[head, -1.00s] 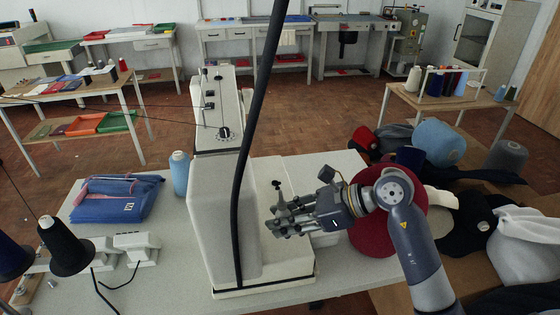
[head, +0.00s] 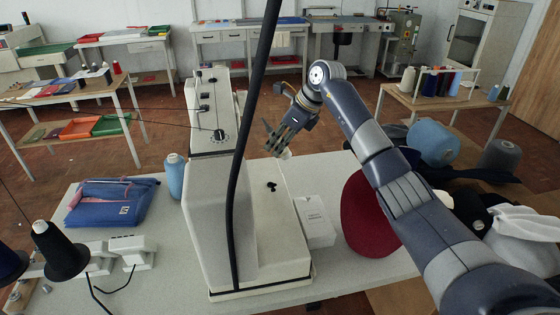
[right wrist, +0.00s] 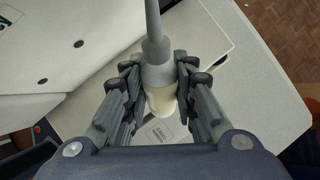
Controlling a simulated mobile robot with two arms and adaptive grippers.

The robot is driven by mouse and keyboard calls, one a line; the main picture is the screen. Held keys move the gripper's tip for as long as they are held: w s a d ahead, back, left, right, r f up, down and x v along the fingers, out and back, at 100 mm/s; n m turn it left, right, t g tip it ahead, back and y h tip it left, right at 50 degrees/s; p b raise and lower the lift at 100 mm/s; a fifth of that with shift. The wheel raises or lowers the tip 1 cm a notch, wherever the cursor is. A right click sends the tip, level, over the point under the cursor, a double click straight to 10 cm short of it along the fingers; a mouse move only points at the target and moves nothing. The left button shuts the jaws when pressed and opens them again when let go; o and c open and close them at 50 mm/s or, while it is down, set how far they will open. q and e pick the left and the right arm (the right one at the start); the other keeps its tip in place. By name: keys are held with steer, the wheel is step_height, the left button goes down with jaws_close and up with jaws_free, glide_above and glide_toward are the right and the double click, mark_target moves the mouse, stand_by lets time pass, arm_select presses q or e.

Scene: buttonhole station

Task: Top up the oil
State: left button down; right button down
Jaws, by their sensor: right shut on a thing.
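My right gripper (head: 275,141) is raised above the right side of the cream sewing machine (head: 218,210). In the right wrist view it (right wrist: 160,82) is shut on a bottle with a long grey nozzle (right wrist: 155,42) and a cream body (right wrist: 162,101). In the head view the bottle is mostly hidden by the fingers. Below it, the machine's flat top shows small dark openings (head: 271,187), also seen in the right wrist view (right wrist: 78,44). The nozzle tip runs out of the wrist view. My left gripper is not in view.
A white box with print (head: 315,221) stands against the machine's right side. A black cable hangs in front of the machine. A blue bottle-like spool (head: 175,175) and blue folded cloth (head: 112,200) lie left.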

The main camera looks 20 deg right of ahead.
mark_target(287, 154)
steer(key=n, duration=0.1)
steer(key=f+n+g, duration=0.1)
steer(key=d+f+n+g, duration=0.1)
steer(key=shift+s+f+n+y, duration=0.15)
steer(key=shift+s+n+y, duration=0.15)
steer(key=shift+s, duration=0.05)
steer(key=n, duration=0.1)
steer(key=f+n+g, duration=0.1)
steer(key=d+n, duration=0.1)
steer(key=n, duration=0.1)
steer(key=shift+s+f+g, duration=0.35)
steer(key=shift+g, duration=0.05)
steer(key=shift+s+d+f+n+g, duration=0.15)
steer(key=shift+d+f+n, duration=0.1)
steer(key=shift+n, duration=0.3)
steer(key=shift+s+d+f+n+g, duration=0.1)
steer(key=shift+f+n+g, duration=0.1)
steer(key=shift+n, duration=0.35)
steer(key=n, duration=0.1)
steer(key=f+n+h, duration=0.1)
steer(key=s+n, duration=0.1)
steer(key=shift+d+f+g+h, duration=0.15)
steer(key=shift+d+g+h, duration=0.1)
steer(key=shift+g+h, duration=0.1)
steer(key=shift+f+n, duration=0.1)
steer(key=shift+n, duration=0.2)
steer(key=shift+w+a+f, duration=0.1)
steer(key=shift+w+f, duration=0.05)
steer(key=shift+f, duration=0.05)
steer(key=shift+n, duration=0.3)
